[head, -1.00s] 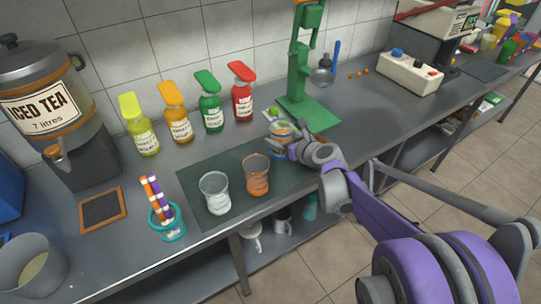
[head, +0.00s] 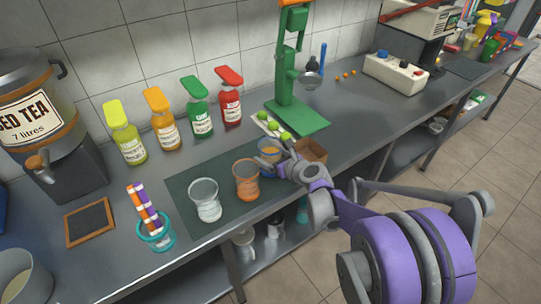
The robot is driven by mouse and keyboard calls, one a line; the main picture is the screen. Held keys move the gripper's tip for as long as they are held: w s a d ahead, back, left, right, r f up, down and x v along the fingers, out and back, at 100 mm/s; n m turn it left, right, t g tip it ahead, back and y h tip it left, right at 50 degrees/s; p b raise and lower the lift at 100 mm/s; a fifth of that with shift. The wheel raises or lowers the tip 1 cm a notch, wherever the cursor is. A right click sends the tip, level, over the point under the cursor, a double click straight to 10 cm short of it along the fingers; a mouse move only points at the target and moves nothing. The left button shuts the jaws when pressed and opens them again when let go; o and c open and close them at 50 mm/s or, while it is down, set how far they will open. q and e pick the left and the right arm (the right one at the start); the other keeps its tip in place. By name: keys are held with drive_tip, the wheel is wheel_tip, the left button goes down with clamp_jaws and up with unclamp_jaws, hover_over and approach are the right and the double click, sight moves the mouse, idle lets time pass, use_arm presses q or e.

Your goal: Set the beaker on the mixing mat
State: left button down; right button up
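The dark mixing mat (head: 180,202) lies on the steel counter. A clear beaker (head: 205,201) and a beaker with an orange tint (head: 246,181) stand upright on it. A third beaker (head: 268,156), bluish glass with orange contents, is upright at the mat's right end. My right gripper (head: 281,168) is at its near right side and appears shut on it; the fingertips are partly hidden. I cannot tell whether its base touches the mat. My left gripper is out of view.
A green press (head: 300,118), a tray of limes (head: 272,127) and a small brown box (head: 311,150) are close to the held beaker. Several bottles (head: 163,130) line the wall. A teal cup of striped sticks (head: 156,238) stands left of the mat.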

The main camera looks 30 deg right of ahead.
drive_tip(key=shift+o, duration=0.2)
drive_tip(key=shift+r, duration=0.25)
drive_tip(key=a+p+v, duration=0.1)
drive_tip(key=p+v, duration=0.1)
drive_tip(key=v, duration=1)
drive_tip(key=s+a+f+n+g+y, duration=0.1)
drive_tip(key=s+a+f+n+g, duration=0.2)
drive_tip(key=a+n, duration=0.45)
drive_tip(key=s+a+f+n+g+y, duration=0.1)
drive_tip(key=s+a+f+n+g, duration=0.1)
drive_tip(key=s+a+n, duration=0.6)
drive_tip(key=s+f+n+g+h, duration=0.3)
drive_tip(key=s+n, duration=0.5)
drive_tip(key=n, duration=1.1)
drive_tip(key=shift+s+d+g, duration=0.3)
drive_tip(key=shift+s+d, duration=0.05)
drive_tip(key=shift+d, duration=0.1)
